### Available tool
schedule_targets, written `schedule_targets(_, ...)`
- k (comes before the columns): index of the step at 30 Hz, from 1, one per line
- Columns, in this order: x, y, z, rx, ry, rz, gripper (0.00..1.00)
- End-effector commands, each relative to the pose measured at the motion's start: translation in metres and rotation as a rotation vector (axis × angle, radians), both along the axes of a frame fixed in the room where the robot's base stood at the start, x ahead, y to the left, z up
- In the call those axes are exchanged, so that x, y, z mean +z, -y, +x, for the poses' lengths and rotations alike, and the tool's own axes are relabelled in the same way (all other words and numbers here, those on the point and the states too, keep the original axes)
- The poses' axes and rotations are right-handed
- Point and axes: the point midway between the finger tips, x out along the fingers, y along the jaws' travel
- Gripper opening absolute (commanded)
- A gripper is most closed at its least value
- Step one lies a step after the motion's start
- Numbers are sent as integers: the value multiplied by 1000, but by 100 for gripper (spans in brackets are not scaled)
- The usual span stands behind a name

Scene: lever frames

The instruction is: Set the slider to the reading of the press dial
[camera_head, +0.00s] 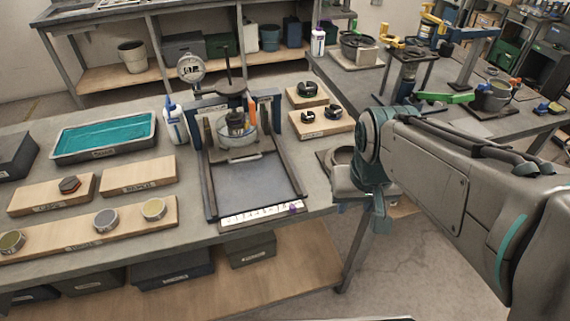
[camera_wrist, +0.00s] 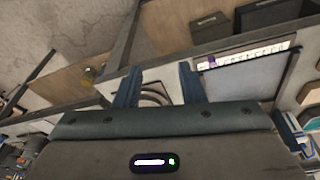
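The press (camera_head: 236,140) stands on the bench with a round dial (camera_head: 191,69) at its back left. The dial's needle and figures are too small to read. A white scale strip (camera_head: 258,214) runs along the press's front edge, and a small purple slider (camera_head: 293,208) sits near its right end. In the wrist view the scale (camera_wrist: 252,54) and purple slider (camera_wrist: 211,60) show upside down, the slider near the strip's left end. My gripper (camera_head: 362,213) is right of the slider, apart from it. In the wrist view its two fingers (camera_wrist: 157,84) are spread and hold nothing.
A round dark dish (camera_head: 338,158) lies at the bench's right edge, partly hidden by my arm. Wooden boards (camera_head: 100,226) with round pieces and a teal-filled tray (camera_head: 105,137) are on the left. Floor shows past the bench's front right corner.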

Motion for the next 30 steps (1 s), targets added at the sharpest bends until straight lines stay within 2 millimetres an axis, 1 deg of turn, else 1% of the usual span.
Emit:
schedule_targets(1,4,-6,12,17,-24,-9,36)
schedule_targets(2,6,-11,19,34,-39,-14,36)
schedule_targets(6,8,-45,54,122,-103,-31,36)
schedule_targets(9,5,-70,74,180,-147,-32,36)
schedule_targets(13,1,-95,94,232,-189,-25,36)
schedule_targets(15,-2,-104,100,250,-204,-20,36)
schedule_targets(18,-5,-112,106,264,-217,-15,36)
schedule_targets(23,-16,-115,108,270,-225,-13,36)
schedule_targets(26,-32,-114,107,270,-226,-12,36)
schedule_targets(30,-62,-114,106,269,-228,-13,36)
